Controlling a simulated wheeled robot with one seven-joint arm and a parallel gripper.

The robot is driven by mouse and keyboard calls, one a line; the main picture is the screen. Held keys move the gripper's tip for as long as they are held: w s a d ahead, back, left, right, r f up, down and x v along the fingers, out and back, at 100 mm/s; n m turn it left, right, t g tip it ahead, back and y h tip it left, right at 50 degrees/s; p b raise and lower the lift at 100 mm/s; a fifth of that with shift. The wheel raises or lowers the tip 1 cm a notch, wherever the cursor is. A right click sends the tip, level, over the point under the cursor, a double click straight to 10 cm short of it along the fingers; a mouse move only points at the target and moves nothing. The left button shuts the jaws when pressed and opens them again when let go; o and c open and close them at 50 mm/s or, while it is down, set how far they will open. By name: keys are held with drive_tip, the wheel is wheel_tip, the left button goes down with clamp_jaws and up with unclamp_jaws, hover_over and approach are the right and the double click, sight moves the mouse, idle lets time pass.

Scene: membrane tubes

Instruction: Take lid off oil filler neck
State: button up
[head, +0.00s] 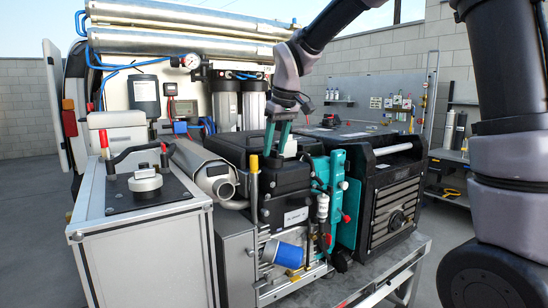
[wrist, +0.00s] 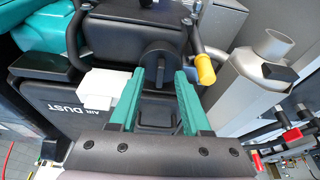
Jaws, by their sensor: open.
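My gripper (head: 276,152) is above the black engine unit (head: 262,180) in the head view, its teal fingers pointing down. In the wrist view my gripper (wrist: 160,74) is open, with nothing held between its fingers. A round black cap (wrist: 156,53) on a dark housing lies just beyond the fingertips, roughly in line with the gap. It looks like the oil filler lid, but I cannot be sure. I cannot tell whether the fingers touch it. The cap is not clearly visible in the head view.
A yellow-tipped handle (wrist: 205,69) and a grey exhaust pipe (wrist: 262,75) stand close at right in the wrist view. A white block (wrist: 98,88) is at left on the black cover.

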clamp_jaws()
drive_tip(key=shift+r, duration=0.15)
